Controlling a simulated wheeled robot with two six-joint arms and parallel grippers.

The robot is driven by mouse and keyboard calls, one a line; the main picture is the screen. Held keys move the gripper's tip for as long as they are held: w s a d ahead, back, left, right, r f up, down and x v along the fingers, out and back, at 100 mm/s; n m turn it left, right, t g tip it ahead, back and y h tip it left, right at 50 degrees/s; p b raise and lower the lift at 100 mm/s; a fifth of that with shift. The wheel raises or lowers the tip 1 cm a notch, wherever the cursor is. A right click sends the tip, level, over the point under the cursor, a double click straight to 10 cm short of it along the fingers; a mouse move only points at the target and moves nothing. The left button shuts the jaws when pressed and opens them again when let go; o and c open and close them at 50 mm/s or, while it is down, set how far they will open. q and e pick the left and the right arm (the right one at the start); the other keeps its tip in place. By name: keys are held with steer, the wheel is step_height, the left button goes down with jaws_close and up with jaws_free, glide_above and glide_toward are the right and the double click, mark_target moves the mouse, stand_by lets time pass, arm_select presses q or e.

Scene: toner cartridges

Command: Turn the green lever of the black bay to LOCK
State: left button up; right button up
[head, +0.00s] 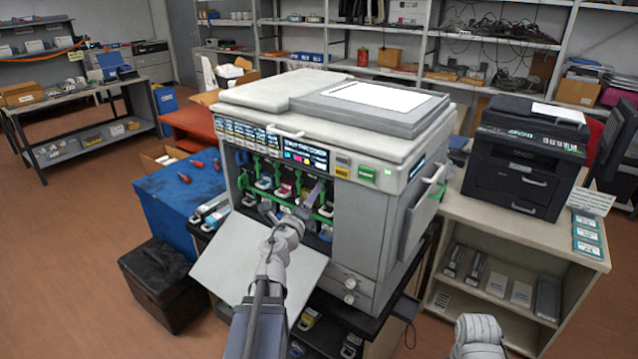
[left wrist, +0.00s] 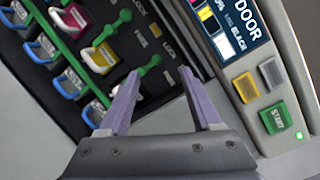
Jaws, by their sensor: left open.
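The large grey printer (head: 352,230) stands with its front flap (head: 225,275) folded down, showing a row of bays with green levers. In the left wrist view, a green lever (left wrist: 148,68) with a round knob shows at the end of the row nearest the panel. It is apparently the black bay's lever. My left gripper (left wrist: 160,75), with purple fingers, is open; the lever's knob appears between its fingertips, contact unclear. In the head view, the left gripper (head: 297,202) is in front of the bays and hides part of them.
A label strip with BLACK (left wrist: 228,42) and a green START button (left wrist: 273,117) lie beside the bays. Other levers and coloured cartridges (left wrist: 97,55) crowd the row. A grey side panel (head: 422,215) sticks out at the printer's right. A black printer (head: 525,160) stands further right.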

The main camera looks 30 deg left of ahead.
mark_target(323, 191)
arm_select(q)
steer(key=shift+s+a+f+m+h, duration=0.15)
steer(key=shift+m+h, duration=0.35)
steer(key=shift+m, duration=0.25)
steer(key=shift+s+a+f+m+h, duration=0.15)
steer(key=shift+m+h, duration=0.35)
steer(key=shift+m, duration=0.25)
steer(key=w, duration=0.7)
steer(key=shift+w+a, duration=0.35)
steer(key=shift+w, duration=0.05)
jaws_close()
